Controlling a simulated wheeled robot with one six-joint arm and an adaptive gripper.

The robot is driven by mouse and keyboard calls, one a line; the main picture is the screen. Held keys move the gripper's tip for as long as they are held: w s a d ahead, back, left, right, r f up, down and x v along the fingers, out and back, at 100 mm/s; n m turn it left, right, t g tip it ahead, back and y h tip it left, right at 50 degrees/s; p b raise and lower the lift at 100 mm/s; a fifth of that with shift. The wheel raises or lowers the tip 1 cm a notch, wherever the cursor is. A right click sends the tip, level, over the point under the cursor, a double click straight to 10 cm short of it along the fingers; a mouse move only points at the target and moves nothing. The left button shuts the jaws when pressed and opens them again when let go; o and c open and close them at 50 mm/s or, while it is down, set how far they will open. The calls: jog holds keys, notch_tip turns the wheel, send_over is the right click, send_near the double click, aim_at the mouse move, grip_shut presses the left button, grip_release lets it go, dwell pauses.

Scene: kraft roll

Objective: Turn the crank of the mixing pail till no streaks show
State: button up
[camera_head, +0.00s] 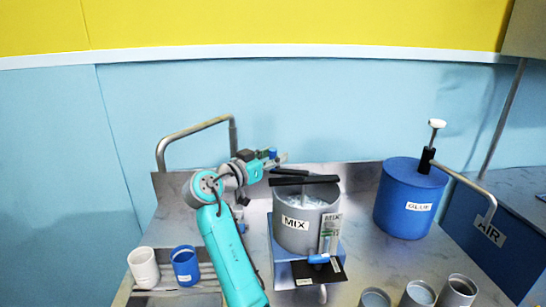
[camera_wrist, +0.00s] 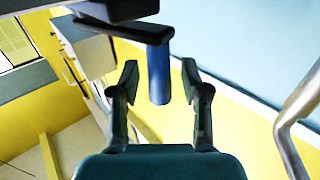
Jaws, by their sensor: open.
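The grey mixing pail (camera_head: 292,239), labelled MIX, stands on a blue stand in the head view. Its contents (camera_head: 305,200) look pale and mottled, too small to judge streaks surely. A black crossbar (camera_head: 304,180) lies over its top. The blue crank handle (camera_head: 272,153) is at my gripper (camera_head: 274,159), above the pail's back left. In the wrist view the blue handle (camera_wrist: 158,75) hangs from a dark crank arm (camera_wrist: 125,28). It is between the open fingers of my gripper (camera_wrist: 160,68), with gaps on both sides.
A blue GLUE tank (camera_head: 408,200) with a pump stands right of the pail, beside a blue AIR box (camera_head: 500,245). A white cup (camera_head: 143,267) and a blue cup (camera_head: 186,266) stand front left. Grey cups (camera_head: 458,291) stand front right. A metal rail (camera_head: 196,127) rises behind my arm.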

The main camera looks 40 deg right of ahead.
grip_shut()
jog(key=shift+t, duration=0.3)
